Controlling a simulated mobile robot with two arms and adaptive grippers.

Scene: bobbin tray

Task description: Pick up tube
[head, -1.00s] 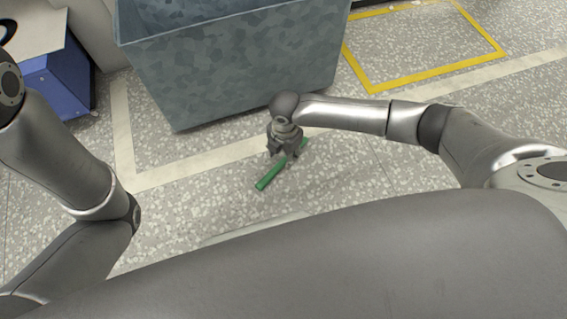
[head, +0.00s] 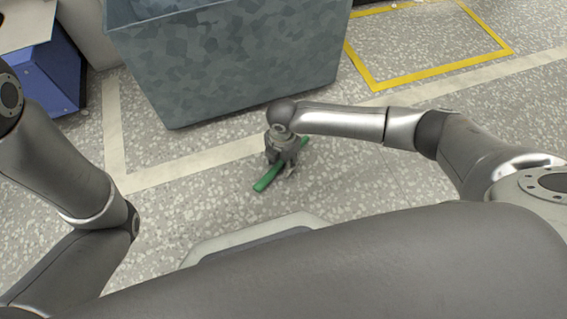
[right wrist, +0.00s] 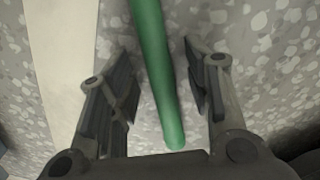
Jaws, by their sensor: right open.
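A green tube (head: 268,181) lies on the speckled floor in the head view, partly hidden under my right gripper (head: 284,168). In the right wrist view the tube (right wrist: 158,75) runs between the two fingers of my right gripper (right wrist: 160,85). The fingers are open, one on each side of the tube, with a gap to each. I cannot tell how far the fingertips are above the floor. My left arm shows at the left of the head view, but its gripper is out of view.
A large grey mottled bin (head: 235,65) stands on the floor just behind my right gripper. A blue box (head: 48,70) stands at the far left. Pale floor strips and a yellow outlined rectangle (head: 440,70) mark the floor. The floor right of the tube is clear.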

